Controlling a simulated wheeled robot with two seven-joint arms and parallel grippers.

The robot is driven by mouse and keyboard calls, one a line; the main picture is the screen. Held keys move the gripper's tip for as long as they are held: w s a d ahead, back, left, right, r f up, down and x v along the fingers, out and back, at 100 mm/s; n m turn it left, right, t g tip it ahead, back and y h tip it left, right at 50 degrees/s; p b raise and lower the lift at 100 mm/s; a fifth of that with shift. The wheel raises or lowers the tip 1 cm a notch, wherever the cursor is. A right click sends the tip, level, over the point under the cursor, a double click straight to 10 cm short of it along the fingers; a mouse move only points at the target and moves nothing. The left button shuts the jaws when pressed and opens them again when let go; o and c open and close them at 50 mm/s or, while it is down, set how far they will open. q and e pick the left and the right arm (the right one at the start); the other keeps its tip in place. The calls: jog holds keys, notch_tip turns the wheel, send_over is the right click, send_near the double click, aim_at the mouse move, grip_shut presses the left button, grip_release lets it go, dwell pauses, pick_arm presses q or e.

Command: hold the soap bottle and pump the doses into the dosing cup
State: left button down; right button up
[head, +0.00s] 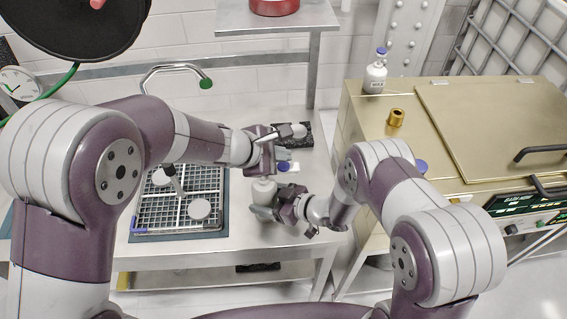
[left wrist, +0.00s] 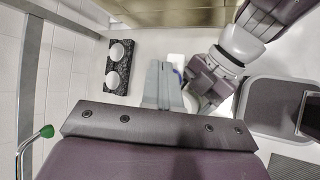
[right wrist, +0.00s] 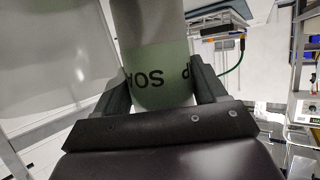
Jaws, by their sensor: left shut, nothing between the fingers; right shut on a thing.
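The soap bottle (right wrist: 155,70) stands between the fingers of my right gripper (right wrist: 162,92) in the right wrist view. It is pale, with a greenish lower part and dark letters. In the head view the white bottle (head: 263,189) shows just below my left gripper (head: 269,166), with my right gripper (head: 283,208) at its side. My left gripper is shut and empty; its closed fingers (left wrist: 161,85) show in the left wrist view. The pump top is hidden behind the left gripper. I cannot make out the dosing cup for sure.
A black tray (head: 306,144) with white domes lies behind the left gripper. A gridded rack (head: 160,215) with white discs is at left, below a tap (head: 176,68). A blue-capped white bottle (head: 375,78) and a brass piece (head: 396,118) stand on the gold cabinet (head: 440,95).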

aim_at(281, 168)
pick_arm(q)
jog(key=shift+f, duration=0.15)
dwell(0.6)
jog(key=shift+f, duration=0.25)
jog(key=shift+f, duration=1.05)
dwell(1.0)
jog(key=shift+r, duration=1.4)
jog(key=shift+r, duration=2.5)
